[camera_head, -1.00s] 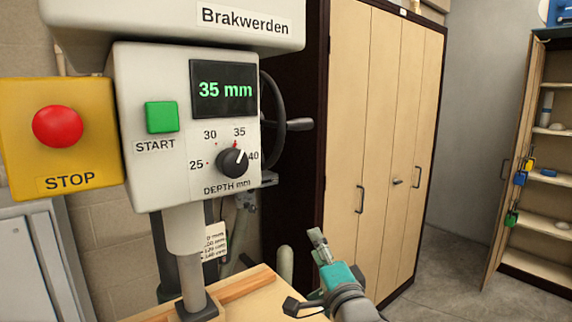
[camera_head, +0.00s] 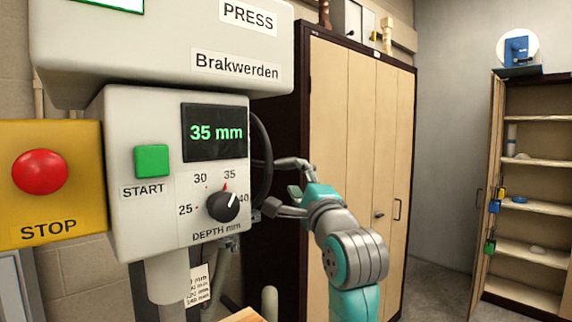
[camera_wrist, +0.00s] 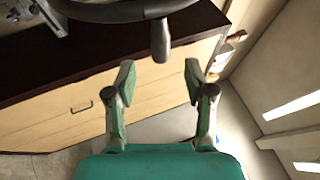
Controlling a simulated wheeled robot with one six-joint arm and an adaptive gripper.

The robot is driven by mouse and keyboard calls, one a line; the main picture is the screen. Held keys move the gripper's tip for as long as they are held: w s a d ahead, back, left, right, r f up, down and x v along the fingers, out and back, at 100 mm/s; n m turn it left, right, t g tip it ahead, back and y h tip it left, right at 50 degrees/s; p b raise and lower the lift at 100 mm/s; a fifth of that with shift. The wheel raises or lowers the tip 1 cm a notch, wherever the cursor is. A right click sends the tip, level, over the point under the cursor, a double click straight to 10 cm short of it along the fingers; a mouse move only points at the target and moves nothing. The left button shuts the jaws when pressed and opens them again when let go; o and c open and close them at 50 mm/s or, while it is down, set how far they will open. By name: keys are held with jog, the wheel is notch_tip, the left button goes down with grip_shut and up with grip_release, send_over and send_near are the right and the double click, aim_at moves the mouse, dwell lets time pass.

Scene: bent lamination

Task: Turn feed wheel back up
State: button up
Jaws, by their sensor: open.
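The feed wheel (camera_head: 264,150) is a dark ring on the right side of the press head, seen nearly edge-on in the head view. Its rim (camera_wrist: 122,12) crosses the top of the wrist view, and its dark handle (camera_wrist: 160,42) sticks out from it. My gripper (camera_head: 280,186) is beside the wheel with its fingers spread. In the wrist view the gripper (camera_wrist: 160,78) is open and empty. The handle lies just beyond the fingertips, in line with the gap between them. In the head view my gripper hides the handle.
The press head (camera_head: 110,215) carries a display (camera_head: 215,132) reading 35 mm, a green START button (camera_head: 152,160) and a depth knob (camera_head: 223,206). A red STOP button (camera_head: 40,172) is at the left. A tall wooden cupboard (camera_head: 345,110) stands close behind my arm.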

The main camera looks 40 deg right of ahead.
aim_at(290, 166)
jog(key=x, duration=0.8)
jog(key=shift+w+r, duration=0.1)
jog(key=shift+c, duration=0.3)
grip_shut()
